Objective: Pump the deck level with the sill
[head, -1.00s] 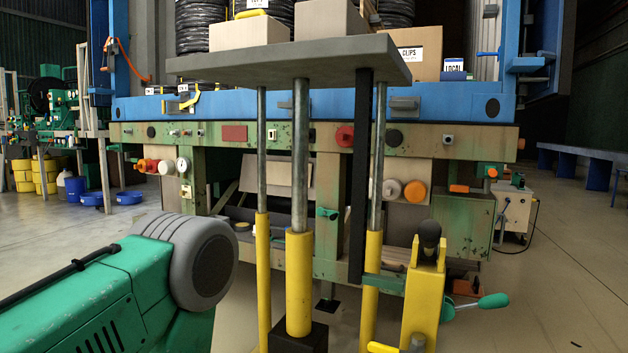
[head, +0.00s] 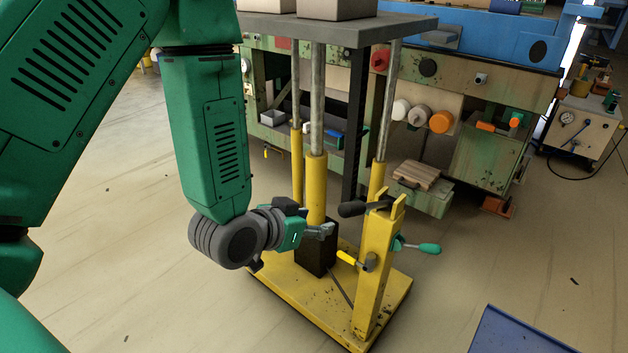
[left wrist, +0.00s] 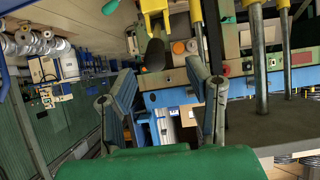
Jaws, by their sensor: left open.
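The grey deck (head: 400,30) stands on steel rods and yellow cylinders over a yellow wheel-less-looking base (head: 300,308). Boxes sit on it. The blue sill (head: 480,45) lies behind it; I cannot tell their exact height difference. A pump lever with a black grip (head: 355,209) tops the yellow post (head: 372,270). My left gripper (head: 322,224) is open and empty, left of the post and slightly below the grip. In the left wrist view, the black grip (left wrist: 155,55) shows beyond and between the open fingers (left wrist: 163,90), apart from them. My right gripper is not in view.
A green-handled lever (head: 425,248) sticks out right of the post, and a small yellow handle (head: 346,258) on its left. A green bench frame (head: 480,150) stands behind. A blue flat object (head: 510,333) lies at the front right. The floor at left is clear.

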